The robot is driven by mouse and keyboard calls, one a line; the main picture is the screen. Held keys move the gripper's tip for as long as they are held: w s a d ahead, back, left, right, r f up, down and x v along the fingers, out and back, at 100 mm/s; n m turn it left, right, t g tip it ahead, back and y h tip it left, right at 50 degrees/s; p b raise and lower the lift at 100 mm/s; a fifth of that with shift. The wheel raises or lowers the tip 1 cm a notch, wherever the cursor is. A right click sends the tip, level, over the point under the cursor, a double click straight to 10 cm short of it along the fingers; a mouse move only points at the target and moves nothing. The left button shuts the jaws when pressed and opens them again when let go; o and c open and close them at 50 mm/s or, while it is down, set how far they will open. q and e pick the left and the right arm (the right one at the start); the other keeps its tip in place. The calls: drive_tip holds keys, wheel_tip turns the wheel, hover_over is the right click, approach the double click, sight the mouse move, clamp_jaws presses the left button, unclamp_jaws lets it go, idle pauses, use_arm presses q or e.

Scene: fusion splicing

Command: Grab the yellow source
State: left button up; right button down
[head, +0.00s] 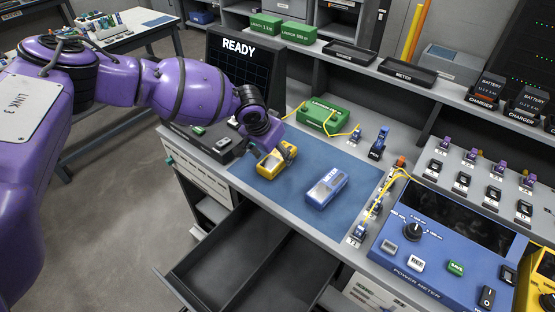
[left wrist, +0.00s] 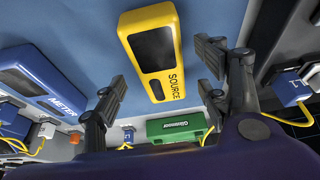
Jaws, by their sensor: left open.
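The yellow source (head: 268,166) lies on the blue mat (head: 330,214), left of the blue meter (head: 327,187). My left gripper (head: 284,152) is just above the source's far end in the head view and partly covers it. In the left wrist view the left gripper (left wrist: 160,73) is open, with its two fingers spread apart. The source (left wrist: 152,45) shows between and beyond the fingertips, label facing me, with no visible contact. The meter (left wrist: 38,82) is at the left of that view. My right gripper is not in view.
A green box (head: 323,116) with yellow cable stands behind the mat. A blue power meter (head: 440,250) is at the right. An open empty drawer (head: 232,262) juts out below the front edge. A READY screen (head: 240,70) stands behind left. The mat's front part is clear.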

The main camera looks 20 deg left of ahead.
use_arm(q)
drive_tip(key=shift+x, duration=0.85)
drive_tip(key=shift+w+f, duration=0.1)
drive_tip(key=shift+f, duration=0.15)
drive_tip(key=c, duration=1.4)
drive_tip(key=shift+w, duration=0.1)
drive_tip(key=shift+c, duration=0.3)
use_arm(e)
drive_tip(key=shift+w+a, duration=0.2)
